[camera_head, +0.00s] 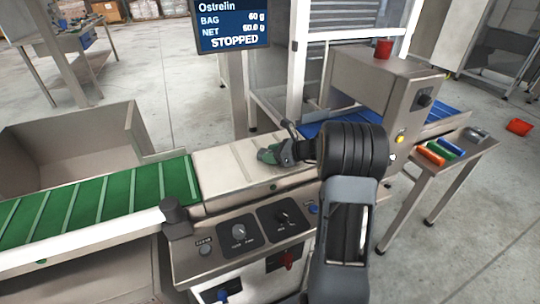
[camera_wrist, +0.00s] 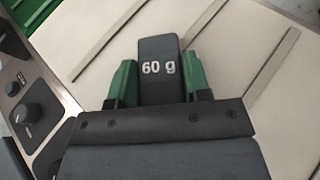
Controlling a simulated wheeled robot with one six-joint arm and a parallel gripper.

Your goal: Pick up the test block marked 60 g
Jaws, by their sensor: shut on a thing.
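The dark test block marked 60 g (camera_wrist: 158,68) is between the two green fingers of my gripper (camera_wrist: 160,84) in the wrist view. The fingers are shut on its two sides, and its white marking faces the camera. In the head view my gripper (camera_head: 272,154) is low at the pale weighing belt (camera_head: 222,166). The block cannot be made out there, hidden by the fingers and wrist. Whether the block touches the belt or is just above it, I cannot tell.
A display (camera_head: 231,25) reads STOPPED, bag 60 g. A side table holds coloured blocks (camera_head: 440,149). A control panel (camera_head: 245,232) runs along the front.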

